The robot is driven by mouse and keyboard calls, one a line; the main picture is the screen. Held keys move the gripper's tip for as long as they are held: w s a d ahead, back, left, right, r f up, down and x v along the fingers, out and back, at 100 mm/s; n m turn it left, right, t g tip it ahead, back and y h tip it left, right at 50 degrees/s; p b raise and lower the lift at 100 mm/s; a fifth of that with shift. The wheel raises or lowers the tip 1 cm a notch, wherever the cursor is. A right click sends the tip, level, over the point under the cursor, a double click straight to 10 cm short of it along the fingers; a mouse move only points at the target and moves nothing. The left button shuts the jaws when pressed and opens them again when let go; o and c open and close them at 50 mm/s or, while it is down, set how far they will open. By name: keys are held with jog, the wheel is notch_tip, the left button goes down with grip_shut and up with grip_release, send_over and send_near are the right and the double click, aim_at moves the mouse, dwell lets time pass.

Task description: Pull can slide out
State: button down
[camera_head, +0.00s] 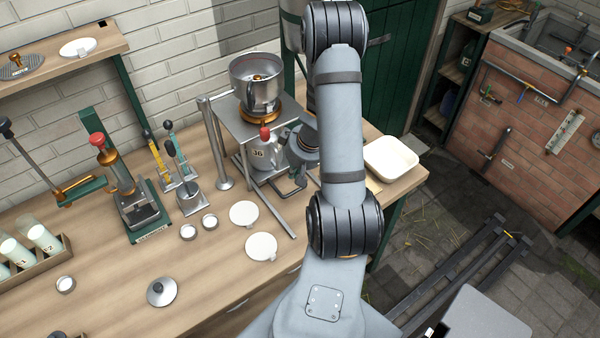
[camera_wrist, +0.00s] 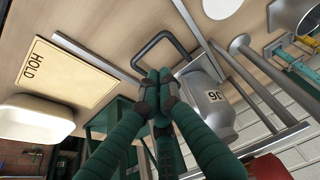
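A grey metal can (camera_head: 262,157) with a dark number on a white label stands under the stand's top plate. It also shows inverted in the wrist view (camera_wrist: 205,98). A dark looped handle (camera_head: 293,189) sticks out from the slide at the can's base, towards the front; the wrist view shows this handle (camera_wrist: 166,35) too. My gripper (camera_wrist: 158,82) has its green fingers' dark tips together, close to the handle loop and beside the can. I cannot tell whether they touch the handle.
A metal pot (camera_head: 257,95) sits on an orange ring above the stand (camera_head: 226,122). A thick post (camera_head: 215,150) stands left. A tan HOLD board (camera_wrist: 57,76) and white tray (camera_head: 391,158) lie right of the stand. White discs (camera_head: 261,247) lie in front.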

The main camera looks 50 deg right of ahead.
jog(key=b+x, duration=0.2)
jog(key=x, duration=0.6)
jog(key=shift+s+r, duration=0.1)
jog(key=shift+s, duration=0.05)
